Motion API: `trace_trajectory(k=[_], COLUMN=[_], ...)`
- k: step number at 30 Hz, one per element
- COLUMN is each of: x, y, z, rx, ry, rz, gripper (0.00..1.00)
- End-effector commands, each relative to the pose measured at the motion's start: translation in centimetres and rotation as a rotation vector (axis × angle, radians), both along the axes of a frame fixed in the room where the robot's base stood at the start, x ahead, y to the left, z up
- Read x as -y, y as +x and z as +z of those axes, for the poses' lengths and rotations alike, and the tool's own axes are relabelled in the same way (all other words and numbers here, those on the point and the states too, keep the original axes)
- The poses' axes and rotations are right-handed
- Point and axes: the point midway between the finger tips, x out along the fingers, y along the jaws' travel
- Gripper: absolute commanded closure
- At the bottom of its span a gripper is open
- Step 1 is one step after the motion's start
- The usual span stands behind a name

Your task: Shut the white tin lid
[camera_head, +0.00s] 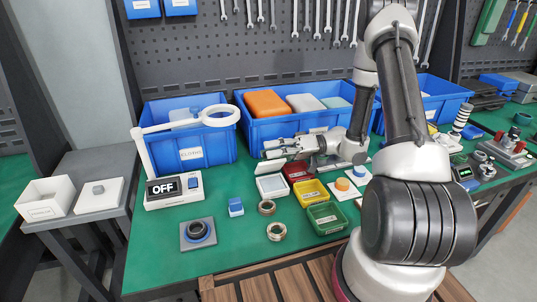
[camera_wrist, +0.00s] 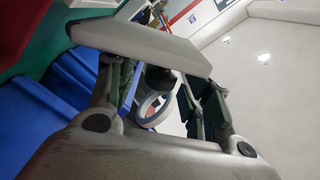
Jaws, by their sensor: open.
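The white tin (camera_head: 272,187) sits on the green mat, left of the red tin. A thin pale plate (camera_head: 270,167) stands tilted at its back edge and looks like its raised lid. My gripper (camera_head: 268,152) is open, level and low, just behind and above that plate, pointing left. Whether they touch cannot be told. In the wrist view, a pale flat slab lies across the top of the open fingers (camera_wrist: 155,95); I cannot tell whether it is the lid. Nothing is clearly held between the fingers.
Red (camera_head: 298,171), yellow (camera_head: 310,193) and green (camera_head: 326,218) tins stand close to the right. Blue bins (camera_head: 190,155) line the back. A ring-lamp device (camera_head: 174,188) reading OFF stands left. Metal rings (camera_head: 276,231) and a blue block (camera_head: 236,207) lie in front.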

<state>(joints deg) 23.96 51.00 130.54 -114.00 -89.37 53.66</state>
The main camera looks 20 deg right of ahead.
Motion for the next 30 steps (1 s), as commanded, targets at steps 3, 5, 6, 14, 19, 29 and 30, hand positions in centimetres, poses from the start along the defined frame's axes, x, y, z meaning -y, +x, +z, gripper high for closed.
trace_trajectory(k=[3, 5, 6, 14, 19, 29, 30], x=[2.4, 3.8, 4.8, 9.6, 10.8, 10.9, 10.9], y=[0.1, 0.1, 0.1, 0.1, 0.0, 0.0, 0.1], z=[0.0, 0.0, 0.0, -0.1, 0.0, 0.0, 0.0], rx=[0.001, 0.002, 0.001, 0.002, 0.0, 0.001, 0.004], ry=[0.0, 0.0, 0.0, -0.001, -0.001, -0.002, -0.007], rz=[-0.006, -0.006, -0.006, -0.003, -0.002, -0.002, -0.004], gripper=[0.5, 0.5, 0.5, 0.5, 0.5, 0.63, 0.7])
